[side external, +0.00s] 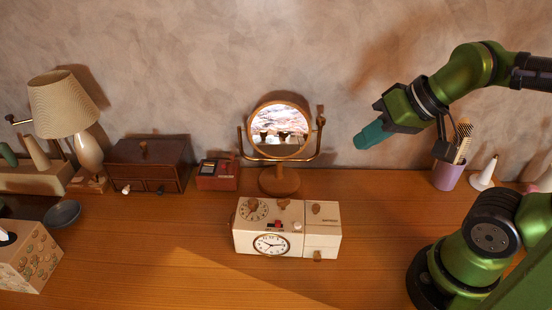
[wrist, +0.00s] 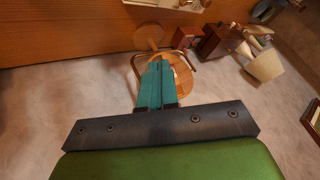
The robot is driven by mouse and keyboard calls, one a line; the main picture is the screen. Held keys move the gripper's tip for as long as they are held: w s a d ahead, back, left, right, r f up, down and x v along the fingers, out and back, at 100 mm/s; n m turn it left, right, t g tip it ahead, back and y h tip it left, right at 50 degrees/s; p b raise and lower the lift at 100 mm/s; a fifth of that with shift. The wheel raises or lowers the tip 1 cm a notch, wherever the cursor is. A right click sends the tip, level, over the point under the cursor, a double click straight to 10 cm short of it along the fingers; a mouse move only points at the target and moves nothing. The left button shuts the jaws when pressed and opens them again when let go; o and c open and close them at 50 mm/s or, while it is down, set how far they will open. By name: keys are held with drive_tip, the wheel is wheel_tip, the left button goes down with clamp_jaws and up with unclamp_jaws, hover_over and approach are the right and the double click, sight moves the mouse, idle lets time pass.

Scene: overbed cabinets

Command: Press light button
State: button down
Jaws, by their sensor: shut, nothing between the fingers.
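A cream clock radio (side external: 320,240) stands on the wooden table, with a dial, brown knobs and small red and pale buttons on top and a clock face in front. I cannot tell which control is the light button. Its edge shows at the top of the wrist view (wrist: 175,3). A table lamp (side external: 66,105) with a beige shade stands far left; no button on it can be made out. My gripper (side external: 362,141) is shut and empty, with teal fingers. It is in the air near the wall, above and right of the radio, touching nothing. The fingers also show in the wrist view (wrist: 155,68).
A round mirror (side external: 280,131) on a wooden stand is behind the radio, left of my gripper. A small red box (side external: 217,175) and a dark drawer cabinet (side external: 150,163) stand left of it. A purple cup (side external: 447,175) with brushes stands right.

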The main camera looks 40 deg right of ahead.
idle(0.6)
drive_tip(key=m+g+y, duration=0.6)
drive_tip(key=g+y, duration=0.1)
hover_over(298, 225)
drive_tip(key=d, duration=0.1)
wheel_tip(298, 225, down, 5)
drive_tip(key=shift+r, duration=0.2)
drive_tip(key=shift+f, duration=4.45)
drive_tip(key=shift+f, duration=0.1)
drive_tip(key=shift+f, duration=0.3)
